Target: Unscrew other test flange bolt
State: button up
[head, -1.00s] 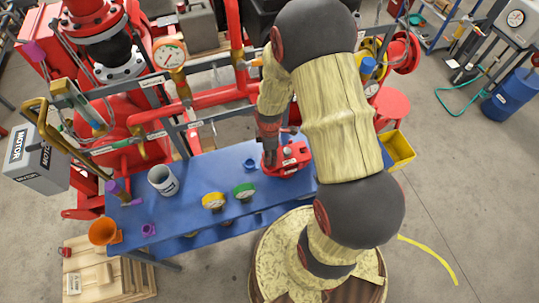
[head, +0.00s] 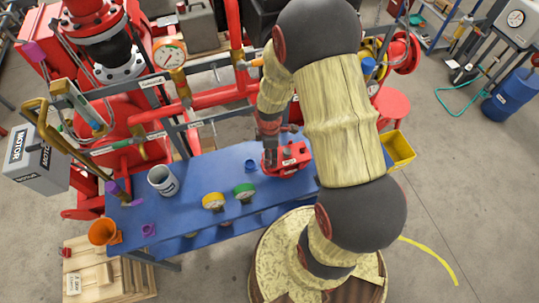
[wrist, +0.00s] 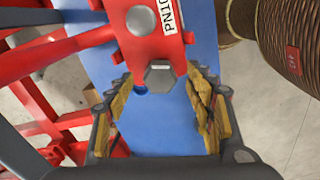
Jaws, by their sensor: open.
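The red test flange (head: 294,163) sits on the blue bench, partly hidden by my arm. In the wrist view the red flange (wrist: 143,30) shows at the top with a white label. A grey hex bolt head (wrist: 160,76) stands at its near end. My gripper (wrist: 160,98) is open, with one finger left and one right of the bolt head and visible gaps on both sides. In the head view my gripper (head: 270,158) is at the left side of the flange; its fingertips are hard to make out.
Red pipework stands behind. A yellow bin (head: 399,150) is at the right.

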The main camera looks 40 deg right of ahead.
notch_tip(320, 180, up, 11)
dwell(0.3)
jog(key=shift+f, duration=0.1)
dwell(0.6)
jog(key=s+a+r+m+t+b, duration=0.5)
jog(key=s+a+r+m+b, duration=0.3)
jog(key=b, duration=1)
jog(key=s+a+m, duration=0.4)
jog(key=shift+r+t, duration=0.25)
jog(key=shift+t, duration=0.05)
